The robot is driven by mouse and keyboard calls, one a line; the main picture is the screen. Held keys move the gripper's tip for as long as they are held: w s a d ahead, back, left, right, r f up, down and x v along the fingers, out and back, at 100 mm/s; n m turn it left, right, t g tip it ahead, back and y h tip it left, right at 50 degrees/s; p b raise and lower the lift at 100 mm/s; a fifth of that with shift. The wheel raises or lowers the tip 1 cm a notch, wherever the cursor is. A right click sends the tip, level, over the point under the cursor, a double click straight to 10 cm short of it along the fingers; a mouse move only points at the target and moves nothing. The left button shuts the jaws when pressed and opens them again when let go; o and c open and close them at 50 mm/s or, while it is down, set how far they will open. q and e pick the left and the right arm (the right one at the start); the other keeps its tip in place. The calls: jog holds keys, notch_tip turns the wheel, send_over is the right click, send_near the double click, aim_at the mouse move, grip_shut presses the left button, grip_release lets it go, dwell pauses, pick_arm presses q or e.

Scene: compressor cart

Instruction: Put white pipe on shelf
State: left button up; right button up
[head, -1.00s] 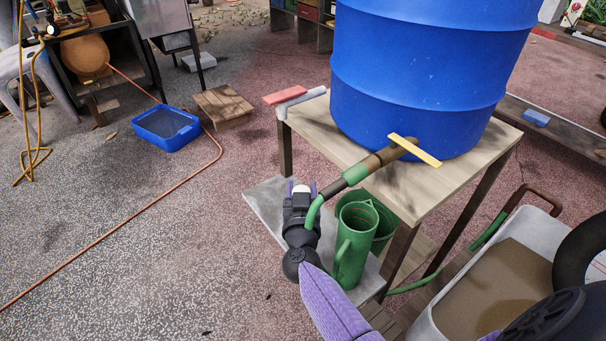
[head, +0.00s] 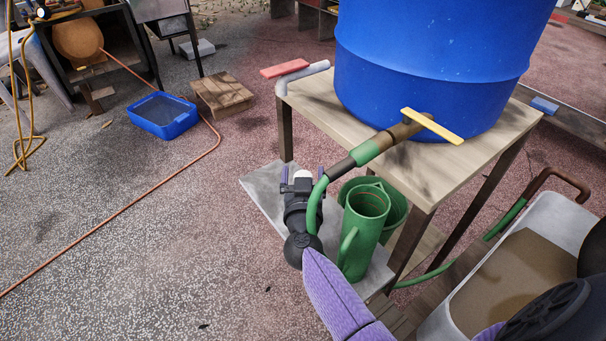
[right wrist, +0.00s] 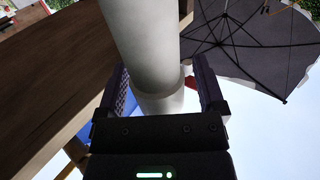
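My right gripper (head: 302,173) is above the grey shelf slab (head: 258,192). The round top of a white pipe (head: 303,174) shows between its purple fingers. In the right wrist view the white pipe (right wrist: 150,45) runs between the two fingers (right wrist: 162,80), with a narrow gap on each side, so the gripper looks open around it. The pipe's lower part is hidden behind my gripper in the head view; I cannot tell whether it touches the slab. My left gripper is not in view.
Behind are a wooden table (head: 440,175), a blue barrel (head: 430,75) with a yellow-handled tap (head: 432,125), and a red-handled pipe (head: 300,77).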

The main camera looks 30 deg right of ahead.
jog(key=shift+r, duration=0.1)
jog(key=shift+s+a+r+p, duration=0.15)
jog(key=shift+s+a+p, duration=0.05)
jog(key=shift+s+p, duration=0.1)
pick_arm(q)
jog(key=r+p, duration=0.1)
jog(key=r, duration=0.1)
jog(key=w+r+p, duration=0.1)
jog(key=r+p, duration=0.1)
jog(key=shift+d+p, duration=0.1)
jog(key=shift+p, duration=0.2)
pick_arm(e)
jog(key=v, duration=1.1)
jog(key=shift+s, duration=0.2)
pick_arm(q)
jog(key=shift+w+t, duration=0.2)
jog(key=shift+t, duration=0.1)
